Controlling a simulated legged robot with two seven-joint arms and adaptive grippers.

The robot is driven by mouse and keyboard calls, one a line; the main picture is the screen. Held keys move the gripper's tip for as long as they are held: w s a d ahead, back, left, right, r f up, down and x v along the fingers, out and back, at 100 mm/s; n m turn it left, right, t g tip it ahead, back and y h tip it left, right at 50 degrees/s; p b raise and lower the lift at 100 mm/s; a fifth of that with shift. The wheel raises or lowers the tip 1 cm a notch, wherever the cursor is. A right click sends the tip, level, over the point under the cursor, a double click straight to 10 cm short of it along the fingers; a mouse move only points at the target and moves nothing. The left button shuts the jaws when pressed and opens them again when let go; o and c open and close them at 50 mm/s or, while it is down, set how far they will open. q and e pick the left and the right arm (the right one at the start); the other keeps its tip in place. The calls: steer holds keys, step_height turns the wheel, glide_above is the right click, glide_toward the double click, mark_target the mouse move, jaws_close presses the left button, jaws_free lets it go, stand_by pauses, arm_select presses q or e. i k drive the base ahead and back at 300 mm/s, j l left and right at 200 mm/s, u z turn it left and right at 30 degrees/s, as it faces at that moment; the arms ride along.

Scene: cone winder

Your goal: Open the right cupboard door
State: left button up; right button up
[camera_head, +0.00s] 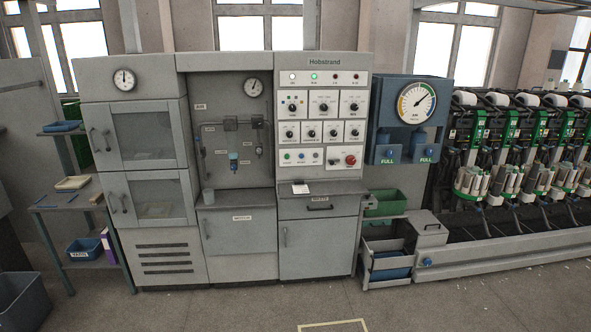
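The right cupboard door (318,251) is a flat grey panel at the bottom of the right section of the grey cabinet, below a drawer (318,207). It looks closed. Its small vertical handle (284,237) is near its upper left edge. To its left is another grey cupboard door (240,233) with a white label and a handle (207,229) at its left side; it also looks closed. Neither of my grippers is in view.
Two windowed doors (150,197) are at the cabinet's left. A small shelf cart (75,208) stands beside them. An open metal bin unit (388,262) stands right of the cupboard, near the winder (520,190). The floor (250,308) in front is clear.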

mark_target(309, 249)
steer(key=i, duration=2.2)
